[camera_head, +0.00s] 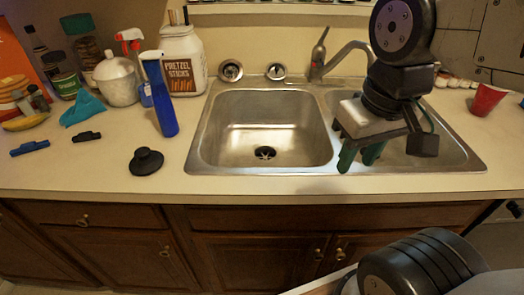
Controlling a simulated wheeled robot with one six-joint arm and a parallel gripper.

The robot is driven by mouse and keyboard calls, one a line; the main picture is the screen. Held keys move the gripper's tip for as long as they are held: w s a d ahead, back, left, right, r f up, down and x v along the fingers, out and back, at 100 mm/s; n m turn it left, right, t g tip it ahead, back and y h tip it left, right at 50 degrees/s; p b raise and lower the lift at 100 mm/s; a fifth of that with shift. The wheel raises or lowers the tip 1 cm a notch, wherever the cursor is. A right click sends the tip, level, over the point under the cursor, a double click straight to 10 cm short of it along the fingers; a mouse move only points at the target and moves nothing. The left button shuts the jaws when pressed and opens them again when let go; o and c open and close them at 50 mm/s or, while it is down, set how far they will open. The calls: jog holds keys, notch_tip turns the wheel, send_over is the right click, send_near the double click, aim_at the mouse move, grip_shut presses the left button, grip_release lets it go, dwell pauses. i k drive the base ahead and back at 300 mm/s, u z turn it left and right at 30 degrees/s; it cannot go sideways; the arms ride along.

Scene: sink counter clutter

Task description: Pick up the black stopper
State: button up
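The black stopper (146,161) lies on the counter left of the sink. It is a round dark disc with a raised knob on top, and nothing touches it. My gripper (360,158) hangs over the right sink basin, well to the right of the stopper, with green fingers pointing down. The two fingers look apart, with no object seen between them. My arm hides part of the right basin and the wall behind it.
The left basin (266,125) is empty. A faucet (340,58) stands behind the sink; a red cup (487,99) is at right.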

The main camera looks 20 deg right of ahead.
aim_at(145, 162)
jog(key=u, duration=2.2)
jog(key=i, duration=0.7)
jog(key=z, duration=1.35)
